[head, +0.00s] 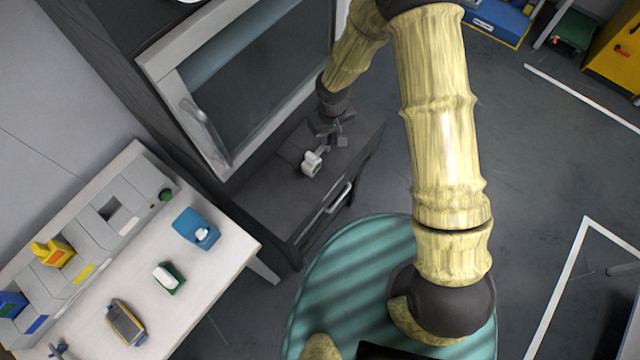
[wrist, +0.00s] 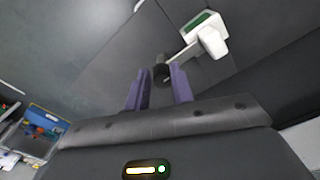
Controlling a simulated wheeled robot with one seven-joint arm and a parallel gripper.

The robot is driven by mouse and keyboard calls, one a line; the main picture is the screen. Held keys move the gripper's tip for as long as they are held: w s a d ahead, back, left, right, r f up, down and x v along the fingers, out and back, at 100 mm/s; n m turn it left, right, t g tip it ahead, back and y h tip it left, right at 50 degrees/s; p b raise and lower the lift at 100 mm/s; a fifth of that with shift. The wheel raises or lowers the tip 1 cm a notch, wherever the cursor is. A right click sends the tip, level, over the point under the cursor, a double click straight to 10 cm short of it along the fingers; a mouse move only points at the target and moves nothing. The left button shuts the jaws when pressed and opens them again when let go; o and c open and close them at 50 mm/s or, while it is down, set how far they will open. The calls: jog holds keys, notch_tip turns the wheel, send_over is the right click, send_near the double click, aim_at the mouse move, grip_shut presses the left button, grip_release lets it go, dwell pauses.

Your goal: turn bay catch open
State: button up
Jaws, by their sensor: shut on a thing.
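A small white block with a green face (wrist: 206,32) has a short pale arm ending in a dark round knob (wrist: 161,72); it appears to be the bay catch. In the head view the white catch (head: 312,163) sits on the dark cabinet top below the glass door. My gripper (head: 331,131) is just behind it. In the wrist view my gripper's purple fingers (wrist: 160,88) are closed around the knob, with the arm running up and right to the block. The knob's far side is hidden.
A glass-fronted cabinet door (head: 255,75) with a light frame stands behind the ledge. A drawer handle (head: 338,197) is on the cabinet front. A white bench (head: 215,283) with several small devices stands left. Open floor lies to the right.

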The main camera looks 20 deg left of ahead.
jog(key=shift+s+a+r+n, duration=0.1)
jog(key=shift+a+n, duration=0.05)
jog(key=shift+n, duration=0.15)
jog(key=n, duration=0.6)
jog(key=shift+a+n, duration=0.1)
jog(key=shift+n, duration=0.3)
grip_shut()
jog(key=shift+s+f, duration=0.2)
jog(key=o, duration=1)
grip_release()
jog(key=shift+r, duration=0.1)
jog(key=shift+w+r, duration=0.15)
jog(key=shift+w, duration=0.1)
jog(key=r, duration=0.6)
jog(key=s+d+r+b, duration=0.1)
jog(key=r, duration=1.1)
jog(key=shift+s+d+b, duration=0.2)
jog(key=shift+s+b, duration=0.1)
